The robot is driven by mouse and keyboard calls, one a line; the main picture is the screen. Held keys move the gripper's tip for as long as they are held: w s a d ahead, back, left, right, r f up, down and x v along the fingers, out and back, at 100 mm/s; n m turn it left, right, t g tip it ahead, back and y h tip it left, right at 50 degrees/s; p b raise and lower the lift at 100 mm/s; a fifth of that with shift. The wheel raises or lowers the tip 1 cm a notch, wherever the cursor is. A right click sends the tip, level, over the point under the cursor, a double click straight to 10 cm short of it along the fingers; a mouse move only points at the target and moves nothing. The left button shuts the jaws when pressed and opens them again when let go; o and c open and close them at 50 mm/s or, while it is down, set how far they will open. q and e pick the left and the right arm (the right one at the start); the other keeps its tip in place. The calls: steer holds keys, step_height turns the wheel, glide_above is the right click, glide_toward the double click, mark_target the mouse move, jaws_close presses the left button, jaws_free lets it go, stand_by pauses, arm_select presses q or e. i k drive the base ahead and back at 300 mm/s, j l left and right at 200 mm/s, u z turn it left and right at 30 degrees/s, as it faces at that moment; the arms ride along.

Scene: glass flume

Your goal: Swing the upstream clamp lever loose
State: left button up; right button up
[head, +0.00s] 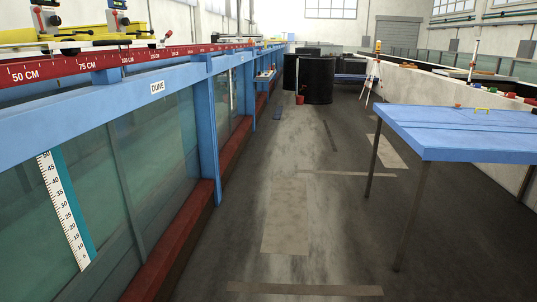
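The glass flume (160,140) with blue frame runs along the left side, away from me. Two yellow carriages sit on top of its rail at the upper left. The nearer carriage (22,36) bears a grey upright fitting (46,18) with red and dark parts. The farther carriage (130,28) bears a similar fitting (117,17), cut off by the top edge. Small dark and red handle-like parts (70,50) show low beside the carriages. I cannot tell which of these is the upstream clamp lever, or its position. Neither of my grippers is in view.
A red scale rail (60,69) marked in centimetres runs along the flume top. A blue table (460,130) stands at the right. Black round tanks (308,78) and a red bucket (300,100) stand far down the aisle. The floor (290,210) between flume and table is clear.

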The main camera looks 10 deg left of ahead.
mark_target(115, 12)
steer(key=i+z, duration=0.25)
steer(key=i, duration=0.25)
steer(key=i+z, duration=0.3)
steer(key=i, duration=0.6)
steer(key=u, duration=2.1)
steer(key=i+l+z, duration=0.2)
steer(key=i, duration=0.15)
